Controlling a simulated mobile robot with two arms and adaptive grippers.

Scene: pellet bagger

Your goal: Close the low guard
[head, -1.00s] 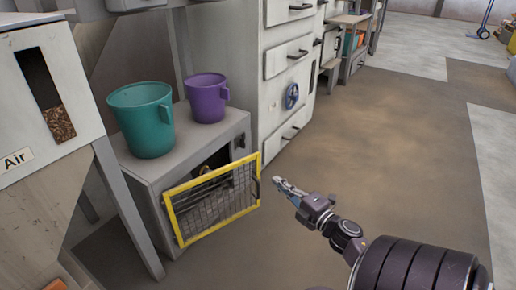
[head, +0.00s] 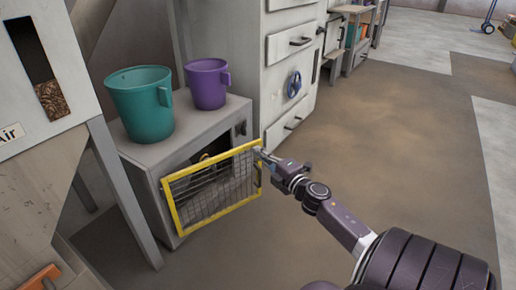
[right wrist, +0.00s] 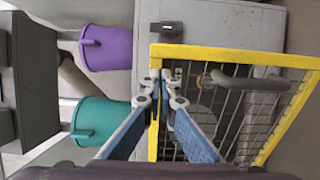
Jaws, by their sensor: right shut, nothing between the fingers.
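The low guard (head: 172,205) is a yellow-framed wire mesh door on the front of a low grey cabinet (head: 160,160). It stands partly open, with a dark gap above it into the cabinet. My right gripper (head: 260,152) is at the guard's upper right corner, fingers shut and empty. In the right wrist view, the fingertips (right wrist: 162,76) overlap the yellow frame (right wrist: 215,54) near one corner; I cannot tell if they touch it. My left gripper is not in view.
A teal bucket (head: 141,105) and a purple bucket (head: 206,85) stand on the cabinet top. A drawer unit (head: 291,60) with a blue handwheel (head: 294,84) stands behind to the right. The floor (head: 390,130) to the right is clear.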

